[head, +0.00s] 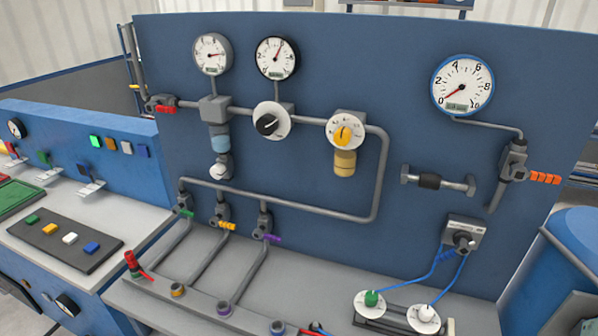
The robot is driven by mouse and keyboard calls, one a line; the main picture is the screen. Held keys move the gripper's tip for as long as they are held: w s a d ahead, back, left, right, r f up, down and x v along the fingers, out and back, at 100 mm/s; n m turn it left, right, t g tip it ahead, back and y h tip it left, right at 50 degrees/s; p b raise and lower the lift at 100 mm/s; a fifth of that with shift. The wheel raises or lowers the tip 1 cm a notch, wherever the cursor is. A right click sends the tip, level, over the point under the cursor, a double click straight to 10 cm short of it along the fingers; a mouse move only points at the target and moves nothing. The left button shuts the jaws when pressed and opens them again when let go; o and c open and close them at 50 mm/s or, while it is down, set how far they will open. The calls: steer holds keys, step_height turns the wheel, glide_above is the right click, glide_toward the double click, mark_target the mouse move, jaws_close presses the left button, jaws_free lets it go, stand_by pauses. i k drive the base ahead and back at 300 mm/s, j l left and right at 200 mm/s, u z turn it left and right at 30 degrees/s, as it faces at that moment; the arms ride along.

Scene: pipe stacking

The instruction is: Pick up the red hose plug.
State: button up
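A small upright red piece (131,260) with a dark collar stands at the left end of the grey bench. A thin red lever sticks out beside its foot. A second red piece (306,331) lies at the bottom edge of the head view, cut off by the frame, with a bit of blue beside it. I cannot tell for sure which of the two is the red hose plug. My gripper is not in view, and nothing visible is touching the upright red piece.
Pipes end in yellow (177,290) and purple (224,308) rings on the bench. The blue panel (300,180) with gauges stands behind. A button console (65,240) is left.

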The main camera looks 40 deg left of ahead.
mark_target(133, 267)
steer(key=u, duration=2.55)
steer(key=z, duration=0.25)
steer(key=k+l+u, duration=0.2)
steer(key=k+l, duration=0.2)
steer(key=i+j+z, duration=0.15)
steer(key=i+j, duration=0.25)
steer(key=i+j+z, duration=0.15)
steer(key=i+j, duration=0.25)
steer(key=i+j+z, duration=0.15)
steer(key=i+j, duration=0.2)
steer(key=j, duration=0.15)
steer(key=i+j+z, duration=0.15)
steer(key=i+j, duration=0.2)
steer(key=j, duration=0.15)
